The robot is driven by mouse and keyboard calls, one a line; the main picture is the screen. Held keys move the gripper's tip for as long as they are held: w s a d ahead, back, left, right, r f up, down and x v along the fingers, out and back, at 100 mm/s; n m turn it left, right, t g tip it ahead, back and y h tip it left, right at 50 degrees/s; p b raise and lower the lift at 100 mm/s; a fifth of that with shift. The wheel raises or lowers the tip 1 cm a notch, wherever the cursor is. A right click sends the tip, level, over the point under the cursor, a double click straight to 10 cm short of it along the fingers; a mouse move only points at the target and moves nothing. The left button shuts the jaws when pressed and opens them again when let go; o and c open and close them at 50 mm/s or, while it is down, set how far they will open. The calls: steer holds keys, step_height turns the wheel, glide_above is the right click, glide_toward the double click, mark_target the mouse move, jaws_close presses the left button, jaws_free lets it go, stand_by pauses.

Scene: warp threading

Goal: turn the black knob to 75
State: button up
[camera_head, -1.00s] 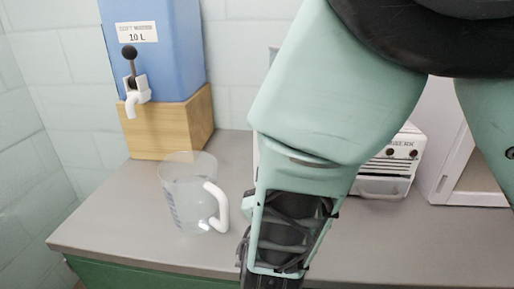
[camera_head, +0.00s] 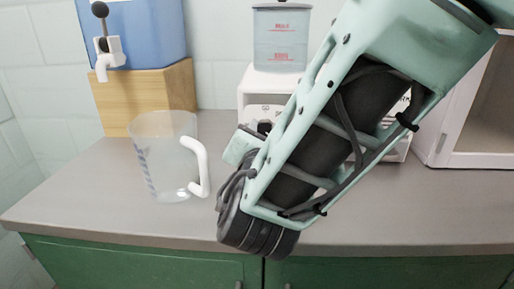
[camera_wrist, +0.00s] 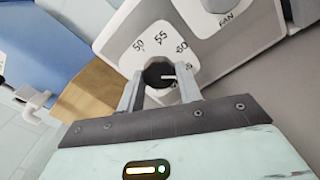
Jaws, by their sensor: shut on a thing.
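The black knob (camera_wrist: 158,74) sits on a white dial plate (camera_wrist: 136,55) with printed numbers. I can read 50, 55 and what looks like 60 around its upper side in the wrist view. The knob's white mark points to the right in that view, past the 60; the number there is hidden by a finger. My gripper (camera_wrist: 160,85) is shut on the black knob, one finger on each side. In the head view, my wrist covers most of the dial plate, and the fingers are largely hidden.
A clear jug (camera_head: 165,165) with a white handle stands left of my wrist on the grey counter (camera_head: 75,205). A blue water tank (camera_head: 150,35) sits on a wooden block (camera_head: 150,95). A clear container (camera_head: 281,42) stands on the white appliance (camera_head: 255,85).

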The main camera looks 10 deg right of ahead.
steer(key=m+b, duration=0.2)
steer(key=b, duration=0.1)
steer(key=f+m+b, duration=0.1)
steer(key=m+b, duration=0.1)
steer(key=b, duration=0.2)
steer(key=shift+m, duration=0.4)
steer(key=m+b, duration=0.5)
steer(key=b, duration=0.6)
steer(key=m+b, duration=0.5)
steer(key=b, duration=0.5)
steer(key=shift+r+m, duration=0.1)
steer(key=shift+m, duration=0.2)
steer(key=m+b, duration=0.1)
steer(key=b, duration=0.1)
steer(key=m+b, duration=0.1)
steer(key=b, duration=0.1)
steer(key=shift+a+r+m, duration=0.1)
steer(key=shift+r+m, duration=0.1)
steer(key=shift+m, duration=0.1)
steer(key=shift+r+m+b, duration=0.2)
steer(key=shift+m+b, duration=0.2)
steer(key=shift+b, duration=0.3)
steer(key=shift+r, duration=0.1)
steer(key=o, duration=1)
steer(key=shift+s, duration=0.1)
